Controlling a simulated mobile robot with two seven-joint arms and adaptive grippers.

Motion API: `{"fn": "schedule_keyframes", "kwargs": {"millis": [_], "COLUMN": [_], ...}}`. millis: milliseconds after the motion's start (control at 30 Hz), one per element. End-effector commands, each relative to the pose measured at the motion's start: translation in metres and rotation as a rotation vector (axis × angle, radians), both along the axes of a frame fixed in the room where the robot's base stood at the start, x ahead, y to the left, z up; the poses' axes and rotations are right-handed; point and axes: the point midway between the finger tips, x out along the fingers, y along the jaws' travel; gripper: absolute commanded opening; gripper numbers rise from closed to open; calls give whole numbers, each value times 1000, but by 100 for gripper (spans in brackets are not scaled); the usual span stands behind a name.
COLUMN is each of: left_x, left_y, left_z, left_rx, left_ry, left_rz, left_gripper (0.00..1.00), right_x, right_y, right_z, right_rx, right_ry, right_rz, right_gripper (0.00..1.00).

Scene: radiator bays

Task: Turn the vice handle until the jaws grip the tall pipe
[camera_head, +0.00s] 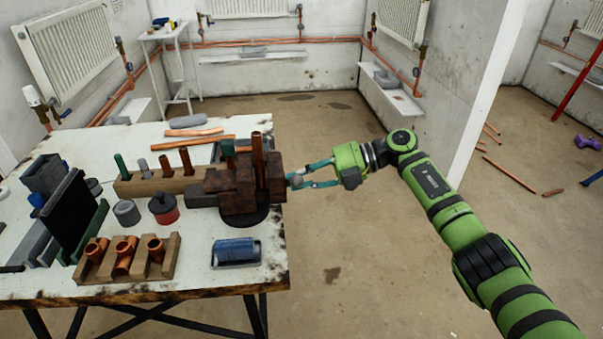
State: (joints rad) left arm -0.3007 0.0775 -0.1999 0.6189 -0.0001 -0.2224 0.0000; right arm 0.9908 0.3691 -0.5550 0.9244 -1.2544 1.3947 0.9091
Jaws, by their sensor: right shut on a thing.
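A rusty brown vice (238,189) stands on a dark round base at the right edge of the white worktable (205,282). A tall copper pipe (258,155) stands upright at the vice jaws; I cannot tell whether the jaws touch it. My right gripper (298,181), green with teal fingers, reaches in from the right and is shut at the vice's right side, on a small grey end of the vice handle (294,180). The rest of the handle is hidden by the fingers and the vice. My left gripper is not in view.
A wooden block (150,184) with upright pipes stands left of the vice. A wooden rack (128,270) of copper fittings, a blue roll in a tray (236,254) and a red-black tin (163,208) lie nearby. Floor right of the table is mostly clear; a wall corner (470,100) stands behind my arm.

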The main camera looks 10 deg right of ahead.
Motion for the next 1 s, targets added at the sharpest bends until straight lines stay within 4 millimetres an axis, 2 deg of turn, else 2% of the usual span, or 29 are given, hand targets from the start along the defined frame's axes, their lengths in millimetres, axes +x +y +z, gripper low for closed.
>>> {"fn": "schedule_keyframes", "kwargs": {"millis": [400,967,1000], "left_x": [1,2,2], "left_y": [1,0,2], "left_z": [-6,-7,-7], "left_rx": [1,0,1], "left_ry": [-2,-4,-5], "left_rz": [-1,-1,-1], "left_gripper": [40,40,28], "right_x": [11,13,13], "right_y": [0,-1,-1], "right_z": [8,10,10], "right_rx": [2,2,2], "right_ry": [207,238,238], "right_rz": [-1,-2,-2], "right_gripper": [0,0,0]}}
